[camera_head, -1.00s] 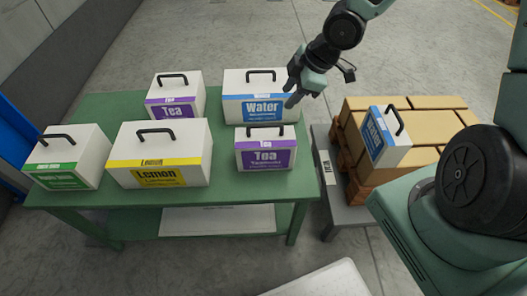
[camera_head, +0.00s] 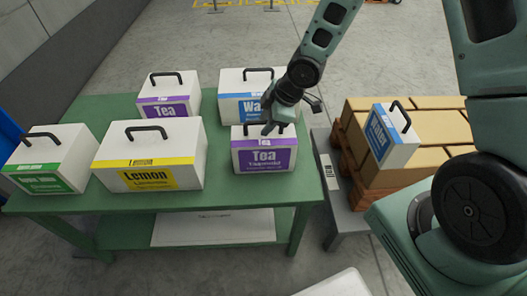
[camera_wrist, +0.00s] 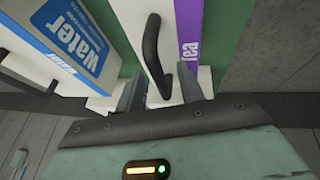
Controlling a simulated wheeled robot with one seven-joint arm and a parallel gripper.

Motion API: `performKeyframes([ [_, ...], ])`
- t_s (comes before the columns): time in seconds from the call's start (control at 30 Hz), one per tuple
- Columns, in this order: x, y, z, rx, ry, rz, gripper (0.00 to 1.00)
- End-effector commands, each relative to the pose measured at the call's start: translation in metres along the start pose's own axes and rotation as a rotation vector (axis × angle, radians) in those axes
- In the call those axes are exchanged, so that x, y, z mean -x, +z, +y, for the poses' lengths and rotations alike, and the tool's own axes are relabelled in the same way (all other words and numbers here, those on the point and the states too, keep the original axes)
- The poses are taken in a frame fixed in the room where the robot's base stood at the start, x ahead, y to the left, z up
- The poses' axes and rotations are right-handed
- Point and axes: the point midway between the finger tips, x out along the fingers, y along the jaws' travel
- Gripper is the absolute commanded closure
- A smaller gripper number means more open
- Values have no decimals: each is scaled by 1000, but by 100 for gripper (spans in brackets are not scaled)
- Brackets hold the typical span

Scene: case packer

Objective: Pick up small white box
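Several white boxes with black handles stand on a green table. The small white box with a purple Tea label (camera_head: 264,158) is at the table's front right. My gripper (camera_head: 271,128) is over this box's top, near its handle. In the wrist view my open fingers (camera_wrist: 160,88) are on either side of the lower end of the black handle (camera_wrist: 152,50); I cannot tell if they touch it. Another small Tea box (camera_head: 170,106) stands at the back left. A small blue-labelled Water box (camera_head: 397,150) sits on brown cartons at the right.
A larger Water box (camera_head: 232,88) stands close behind the front Tea box. A larger yellow-labelled Lemon box (camera_head: 190,140) is to its left, and a green-labelled box (camera_head: 60,152) is at far left. Brown cartons (camera_head: 435,125) lie on a pallet right of the table (camera_head: 225,205).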

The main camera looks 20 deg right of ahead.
Motion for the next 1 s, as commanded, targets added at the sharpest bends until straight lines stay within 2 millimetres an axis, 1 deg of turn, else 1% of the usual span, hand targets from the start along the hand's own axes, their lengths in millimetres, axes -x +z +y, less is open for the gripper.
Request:
performKeyframes([
  [0.03, -8, 0, -1, 1, -1, 0, 62],
  [0.1, -11, 0, 0, 2, 0, -1, 62],
  [0.37, -12, 0, 0, 1, 1, -1, 62],
  [0.4, -12, 0, 0, 1, 1, -1, 73],
  [0.47, -12, 0, 0, 1, 1, -1, 90],
  [0.5, -12, 0, 0, 1, 1, -1, 100],
  [1.0, -12, 0, 0, 0, 1, 0, 100],
])
